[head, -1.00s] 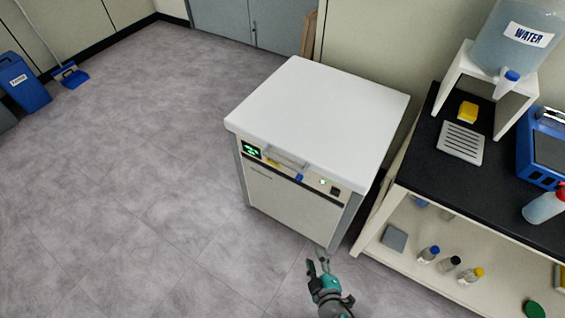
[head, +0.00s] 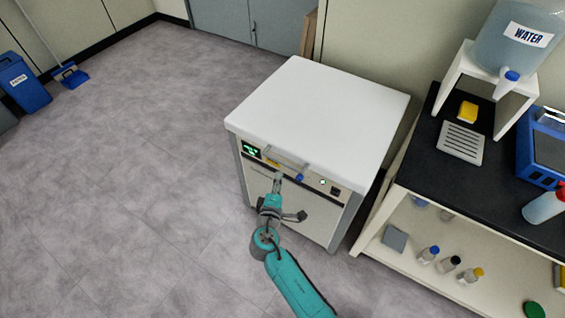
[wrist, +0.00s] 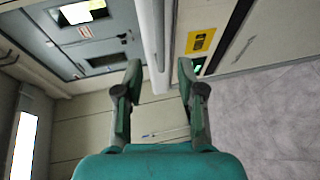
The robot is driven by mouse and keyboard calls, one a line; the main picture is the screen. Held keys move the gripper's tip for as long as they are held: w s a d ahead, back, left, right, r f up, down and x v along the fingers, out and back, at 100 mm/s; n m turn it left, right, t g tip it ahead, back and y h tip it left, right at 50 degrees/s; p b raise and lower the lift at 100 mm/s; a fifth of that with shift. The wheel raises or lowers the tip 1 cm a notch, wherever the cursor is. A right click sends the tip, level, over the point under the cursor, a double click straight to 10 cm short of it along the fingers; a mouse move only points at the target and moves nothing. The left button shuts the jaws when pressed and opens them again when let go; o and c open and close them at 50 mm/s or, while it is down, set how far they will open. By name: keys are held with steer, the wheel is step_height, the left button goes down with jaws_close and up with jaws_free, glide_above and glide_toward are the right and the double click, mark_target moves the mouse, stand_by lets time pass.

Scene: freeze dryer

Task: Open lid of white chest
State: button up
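The white chest (head: 318,108) stands on the floor with its flat lid (head: 325,100) down. A grey bar handle (head: 286,159) runs along the upper front, between a green display (head: 250,150) and a blue knob (head: 299,178). My gripper (head: 278,178) is in front of the chest, just below the handle in the head view. In the wrist view my gripper (wrist: 158,80) has its two fingers spread apart. A long pale bar (wrist: 155,40) shows between them; I cannot tell whether it is the handle or the lid edge, or whether anything touches.
A bench with a black top (head: 440,180) stands close on the right, carrying a water container (head: 515,45). Several small bottles stand on its lower shelf. Open grey floor (head: 130,180) lies to the left, with a blue bin (head: 24,85) far off.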

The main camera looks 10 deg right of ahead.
mark_target(282, 163)
steer(key=x, duration=1)
steer(key=shift+s, duration=0.1)
jaws_close()
